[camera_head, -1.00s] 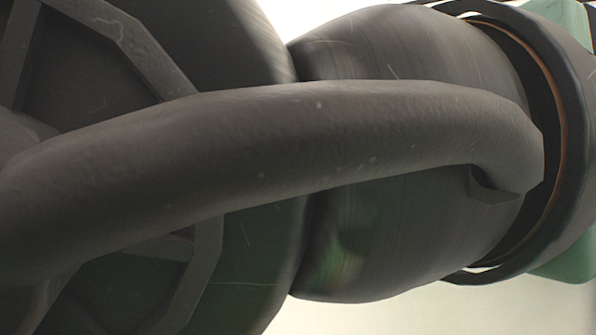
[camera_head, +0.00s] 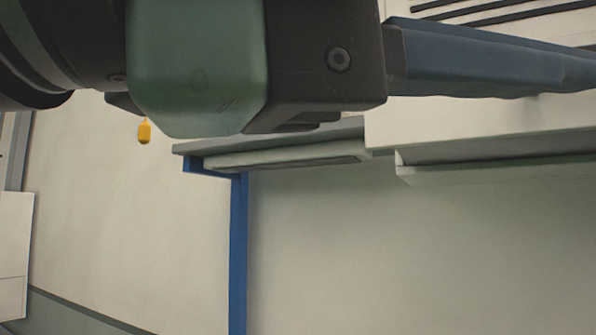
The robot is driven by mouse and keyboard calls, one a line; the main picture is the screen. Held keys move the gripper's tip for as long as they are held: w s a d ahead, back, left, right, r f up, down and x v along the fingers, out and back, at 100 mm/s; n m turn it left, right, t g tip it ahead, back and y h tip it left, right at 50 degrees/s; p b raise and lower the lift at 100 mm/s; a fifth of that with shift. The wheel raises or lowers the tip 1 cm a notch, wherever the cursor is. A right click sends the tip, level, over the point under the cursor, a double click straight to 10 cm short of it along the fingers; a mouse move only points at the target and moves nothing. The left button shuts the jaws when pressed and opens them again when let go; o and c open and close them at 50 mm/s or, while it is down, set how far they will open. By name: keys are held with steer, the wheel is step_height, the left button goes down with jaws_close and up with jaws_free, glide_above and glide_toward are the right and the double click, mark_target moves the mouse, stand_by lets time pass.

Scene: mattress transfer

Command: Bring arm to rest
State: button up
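The end of my arm crosses the top of the head view, with dark rounded links, a green section and a dark block with a round bolt that looks like the body of my gripper (camera_head: 330,62). A long blue-grey piece (camera_head: 480,62) reaches right from this block to the picture edge. I cannot tell whether it is part of my gripper or a separate thing. No fingertips can be made out, so open or shut does not show. No mattress can be clearly identified.
Below my arm, a pale ledge (camera_head: 480,130) runs right, with a blue post (camera_head: 238,255) under its left end. A small yellow object (camera_head: 144,132) is left of it. A white box-like thing (camera_head: 14,255) stands at the left edge. Dark slats show at top right.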

steer(key=w+a+f+n+t+y, duration=0.2)
steer(key=w+n+t, duration=0.5)
steer(key=n, duration=0.2)
steer(key=w+a+f+n+t+y, duration=0.1)
steer(key=w+a+n+t+y, duration=0.1)
steer(key=w+n+t, duration=0.55)
steer(key=s+a+f+n+t+y, duration=0.1)
steer(key=a+f+n+t+y, duration=0.1)
steer(key=n+y, duration=0.5)
steer(key=s+a+f+n+t+y, duration=0.2)
steer(key=n+t+y, duration=0.4)
steer(key=n, duration=0.5)
steer(key=shift+s+a+f+y, duration=0.25)
steer(key=shift+a+f+y, duration=0.5)
steer(key=shift+f+y, duration=0.25)
steer(key=shift+n+t, duration=0.25)
